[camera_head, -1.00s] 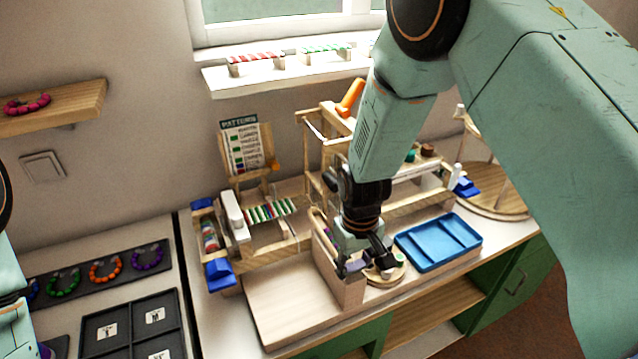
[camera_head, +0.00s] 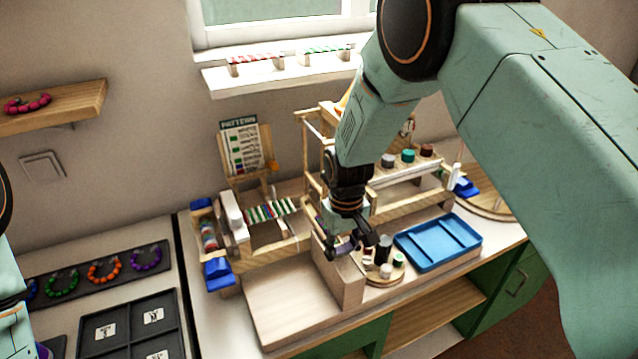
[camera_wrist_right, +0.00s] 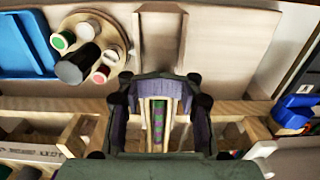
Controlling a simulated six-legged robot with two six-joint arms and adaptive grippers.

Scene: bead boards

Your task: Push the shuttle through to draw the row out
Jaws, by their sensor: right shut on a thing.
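My right gripper (camera_head: 352,250) is at the top of a wooden block (camera_head: 350,285) beside the bead loom. In the right wrist view its fingers (camera_wrist_right: 158,100) with purple pads close around a slim pale piece with a green and purple stripe (camera_wrist_right: 158,122), which appears to be the shuttle. Its ends are hidden by the fingers and the wooden frame. The loom (camera_head: 290,247) carries a strip of green, white and red beads (camera_head: 270,210), with a white block (camera_head: 233,215) at its left. My left gripper is out of view.
A round wooden tray (camera_head: 372,281) with small jars and a dark cylinder (camera_head: 384,248) stands just right of the gripper. A blue tray (camera_head: 440,240) is farther right. A pattern card (camera_head: 240,145) stands behind the loom. A bare wooden board (camera_head: 285,300) lies in front.

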